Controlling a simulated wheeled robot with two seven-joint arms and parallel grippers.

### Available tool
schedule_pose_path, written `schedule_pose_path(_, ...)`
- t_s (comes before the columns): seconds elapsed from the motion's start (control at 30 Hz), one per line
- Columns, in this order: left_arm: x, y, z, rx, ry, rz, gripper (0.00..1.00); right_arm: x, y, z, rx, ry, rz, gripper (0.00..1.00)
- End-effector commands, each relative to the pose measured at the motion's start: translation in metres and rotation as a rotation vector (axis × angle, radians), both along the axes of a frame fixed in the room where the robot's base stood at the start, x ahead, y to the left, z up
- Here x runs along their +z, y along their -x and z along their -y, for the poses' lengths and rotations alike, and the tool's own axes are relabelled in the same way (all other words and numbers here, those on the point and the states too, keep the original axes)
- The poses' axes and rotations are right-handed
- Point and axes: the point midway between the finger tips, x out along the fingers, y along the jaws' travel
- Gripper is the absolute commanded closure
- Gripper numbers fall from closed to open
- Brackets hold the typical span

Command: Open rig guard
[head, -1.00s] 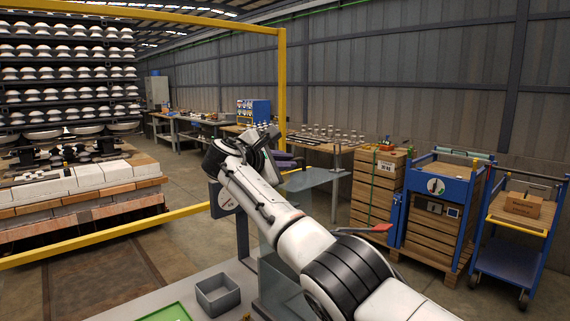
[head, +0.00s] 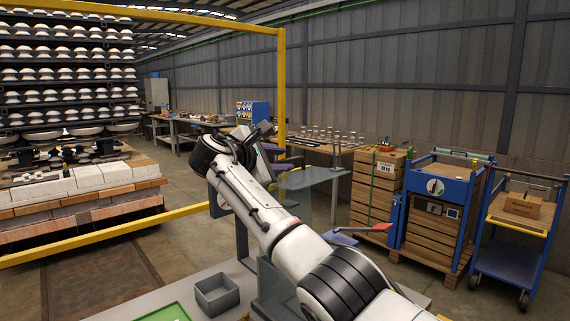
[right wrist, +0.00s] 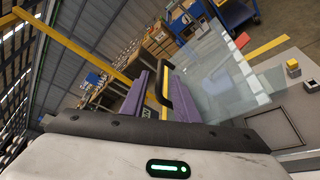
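The rig guard is a clear panel (head: 312,178) beyond my right wrist in the head view. It also shows as a clear sheet (right wrist: 212,78) in the right wrist view, with a dark curved handle (right wrist: 181,98) at its left edge. My right gripper (head: 279,158) is at the panel's left end. In the right wrist view the two purple fingers of the right gripper (right wrist: 157,78) stand apart, with the handle beside or between them. I cannot tell whether they touch it. My left gripper is not in view.
A grey bin (head: 217,295) and a green tray (head: 166,313) sit on the near bench. A yellow frame (head: 281,85) stands behind my arm. Wooden crates (head: 377,190) and a blue cart (head: 515,235) stand at the right. Open floor lies at the left.

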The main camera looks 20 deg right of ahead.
Motion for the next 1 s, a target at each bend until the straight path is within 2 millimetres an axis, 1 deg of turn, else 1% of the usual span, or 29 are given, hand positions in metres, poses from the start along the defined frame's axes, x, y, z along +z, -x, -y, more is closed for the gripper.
schedule_pose_path(0.03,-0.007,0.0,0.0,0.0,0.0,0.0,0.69,-0.001,0.006,-0.011,0.005,0.0,0.004,0.72)
schedule_pose_path(0.2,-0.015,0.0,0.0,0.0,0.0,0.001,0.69,0.009,0.025,-0.038,0.003,0.002,0.002,0.72)
schedule_pose_path(0.3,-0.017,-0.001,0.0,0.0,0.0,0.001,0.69,0.013,0.034,-0.05,0.002,0.001,0.002,0.72)
schedule_pose_path(0.4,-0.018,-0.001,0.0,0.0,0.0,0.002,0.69,0.016,0.039,-0.057,0.001,0.002,0.0,0.72)
schedule_pose_path(0.57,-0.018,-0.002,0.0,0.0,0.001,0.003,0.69,0.018,0.043,-0.061,0.0,0.002,-0.001,0.72)
schedule_pose_path(1.0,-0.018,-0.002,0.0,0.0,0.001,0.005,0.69,0.018,0.042,-0.061,0.0,0.002,0.0,0.72)
